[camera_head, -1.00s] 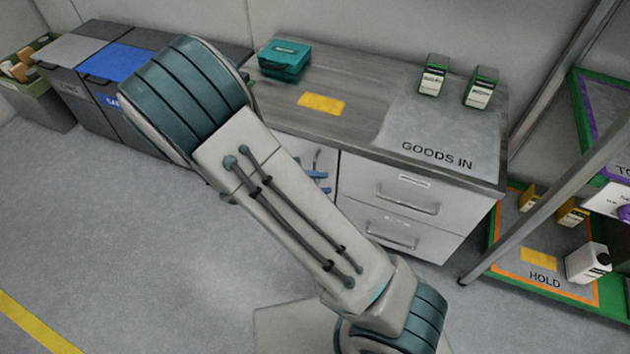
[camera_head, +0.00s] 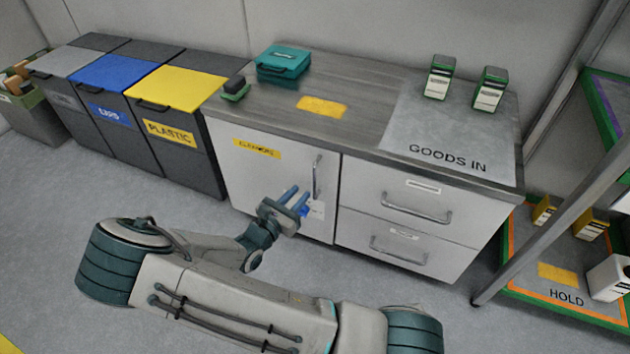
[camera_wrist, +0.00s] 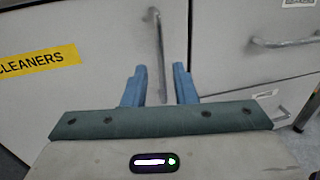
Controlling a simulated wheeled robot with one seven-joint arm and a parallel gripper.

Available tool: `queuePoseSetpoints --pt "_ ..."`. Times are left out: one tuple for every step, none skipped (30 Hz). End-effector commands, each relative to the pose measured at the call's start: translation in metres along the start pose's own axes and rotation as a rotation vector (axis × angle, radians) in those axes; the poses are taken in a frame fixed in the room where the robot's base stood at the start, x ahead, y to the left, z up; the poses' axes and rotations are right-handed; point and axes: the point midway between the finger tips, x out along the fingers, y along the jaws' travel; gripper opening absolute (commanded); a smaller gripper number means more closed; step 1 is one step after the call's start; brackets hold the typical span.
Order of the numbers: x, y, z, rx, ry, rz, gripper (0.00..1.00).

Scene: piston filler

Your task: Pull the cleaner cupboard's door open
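The cleaner cupboard's door (camera_head: 262,184) is the pale left front of the bench unit, with a yellow label (camera_head: 256,149) that reads CLEANERS in the wrist view (camera_wrist: 38,60). It looks shut. Its upright metal bar handle (camera_head: 316,178) is near the door's right edge; it also shows in the wrist view (camera_wrist: 159,50). My gripper (camera_head: 298,200) is in front of the door, a little below and left of the handle. In the wrist view its two blue fingers (camera_wrist: 159,84) are apart and empty, with the handle seen beyond the gap between them.
Two drawers (camera_head: 420,200) with bar handles are right of the door. Lidded bins (camera_head: 170,140) stand to the left. A shelf rack post (camera_head: 530,220) is at the right.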

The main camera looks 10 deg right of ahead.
Motion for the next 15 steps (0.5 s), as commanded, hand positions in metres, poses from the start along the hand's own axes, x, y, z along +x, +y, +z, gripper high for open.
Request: queuePoseSetpoints --pt "0.013 -0.001 -0.003 0.0 -0.002 -0.003 0.25" --pt "0.019 -0.001 -0.004 0.0 -0.002 -0.004 0.25" --pt "0.027 -0.001 -0.003 0.0 -0.002 -0.003 0.25" --pt "0.033 -0.001 -0.003 0.001 -0.002 -0.003 0.25" --pt "0.04 0.0 -0.003 0.001 -0.001 -0.003 0.25" --pt "0.047 0.0 -0.003 0.002 -0.001 -0.003 0.25" --pt "0.052 0.0 -0.003 0.002 -0.001 -0.002 0.25" --pt "0.057 0.0 -0.003 0.002 -0.001 -0.002 0.25" --pt "0.062 0.0 -0.003 0.001 0.0 -0.002 0.25" --pt "0.066 0.0 -0.003 0.001 0.0 -0.001 0.25" --pt "0.07 0.0 -0.002 0.001 -0.001 -0.001 0.25" --pt "0.073 0.0 -0.002 0.002 -0.001 -0.001 0.25" --pt "0.076 0.0 -0.002 0.001 0.0 -0.001 0.25" --pt "0.078 0.0 -0.001 0.001 0.0 0.0 0.25" --pt "0.08 0.0 -0.001 0.001 0.001 -0.001 0.25"
